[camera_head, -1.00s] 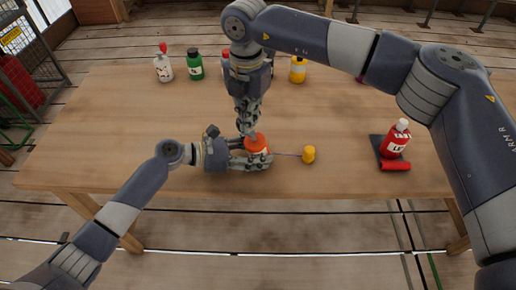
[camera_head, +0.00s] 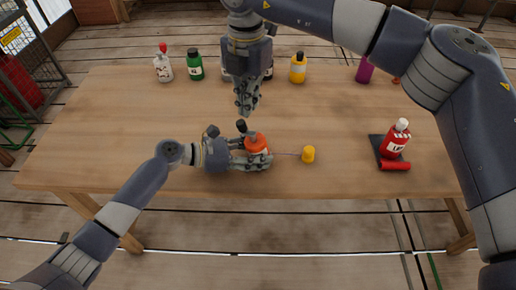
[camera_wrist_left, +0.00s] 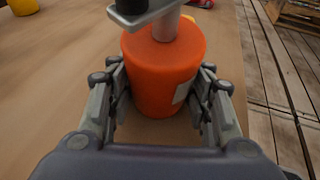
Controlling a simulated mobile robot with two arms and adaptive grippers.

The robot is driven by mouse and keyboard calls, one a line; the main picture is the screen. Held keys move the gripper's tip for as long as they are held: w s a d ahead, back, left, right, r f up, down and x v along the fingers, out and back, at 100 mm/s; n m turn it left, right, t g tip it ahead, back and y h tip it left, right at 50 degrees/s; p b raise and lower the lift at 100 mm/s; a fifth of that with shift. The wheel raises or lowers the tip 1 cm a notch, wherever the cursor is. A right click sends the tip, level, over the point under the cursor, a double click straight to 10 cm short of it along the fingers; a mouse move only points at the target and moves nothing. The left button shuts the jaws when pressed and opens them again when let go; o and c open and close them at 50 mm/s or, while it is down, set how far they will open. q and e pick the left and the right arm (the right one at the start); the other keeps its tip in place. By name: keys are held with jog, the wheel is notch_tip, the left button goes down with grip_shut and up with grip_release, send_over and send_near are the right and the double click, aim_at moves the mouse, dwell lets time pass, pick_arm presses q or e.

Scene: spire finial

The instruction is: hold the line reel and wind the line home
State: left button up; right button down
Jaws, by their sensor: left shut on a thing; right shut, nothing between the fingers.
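The orange line reel (camera_head: 256,142) stands upright on the table near the front edge. It has a grey crank with a black knob (camera_head: 241,126) on top, which also shows in the left wrist view (camera_wrist_left: 131,6). A thin line runs right from the reel to a small yellow piece (camera_head: 308,154) on the table. My left gripper (camera_head: 262,153) is shut on the reel, one finger on each side of its body (camera_wrist_left: 163,75). My right gripper (camera_head: 245,112) is shut and empty, raised above and behind the reel, apart from the crank knob.
A red bottle (camera_head: 396,138) stands on a dark mat with a red cylinder (camera_head: 395,166) lying in front. White (camera_head: 163,68), green (camera_head: 195,65), yellow (camera_head: 298,68) and purple (camera_head: 364,70) bottles stand along the back. The table (camera_head: 110,130) is clear at left.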

aim_at(250, 132)
jog(key=shift+s+d+f, duration=0.15)
jog(key=shift+s+f, duration=0.25)
jog(key=shift+f, duration=0.25)
jog(key=shift+s+d+f, duration=0.15)
jog(key=shift+s+f, duration=0.2)
jog(key=shift+f, duration=0.3)
jog(key=shift+s+d+f, duration=0.15)
jog(key=shift+s+f, duration=0.25)
jog(key=shift+f, duration=0.25)
jog(key=shift+f, duration=0.15)
dwell(0.6)
jog(key=shift+f, duration=1.4)
jog(key=shift+w, duration=0.25)
jog(key=shift+w, duration=0.4)
jog(key=shift+w+a, duration=0.35)
jog(key=shift+w, duration=0.35)
dwell(0.6)
